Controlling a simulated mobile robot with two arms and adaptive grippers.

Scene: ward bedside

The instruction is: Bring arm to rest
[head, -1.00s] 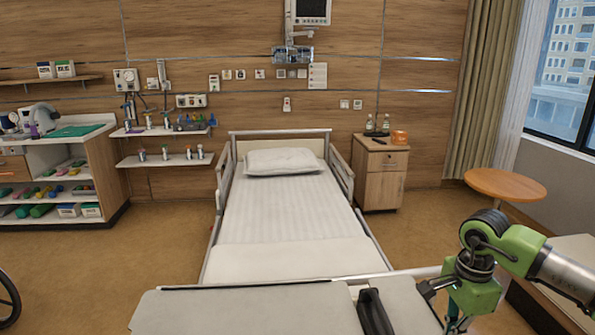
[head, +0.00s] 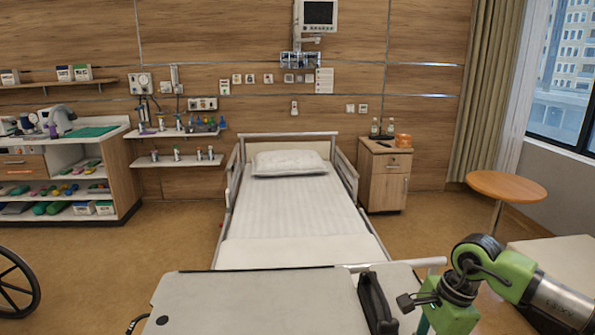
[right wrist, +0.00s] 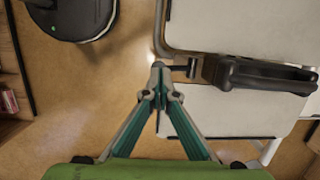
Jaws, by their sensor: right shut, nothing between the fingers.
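My right arm comes in from the lower right of the head view, with its green wrist (head: 450,305) beside the foot end of the bed (head: 285,205). In the right wrist view my right gripper (right wrist: 158,70) is shut and empty, its teal-sided fingers meeting at the tips. The tips appear beside the edge of a pale panel and left of a black handle-like part (right wrist: 255,75). I cannot tell whether they touch anything. In the head view the fingers are mostly cut off by the bottom edge. My left gripper is not in view.
A pale panel (head: 260,300) with a black handle-like part (head: 375,300) spans the near foreground. A bedside cabinet (head: 384,180), a round table (head: 506,187) and a pale bench (head: 565,262) stand to the right. A wheel (head: 15,285) is at left, with open floor between it and the bed.

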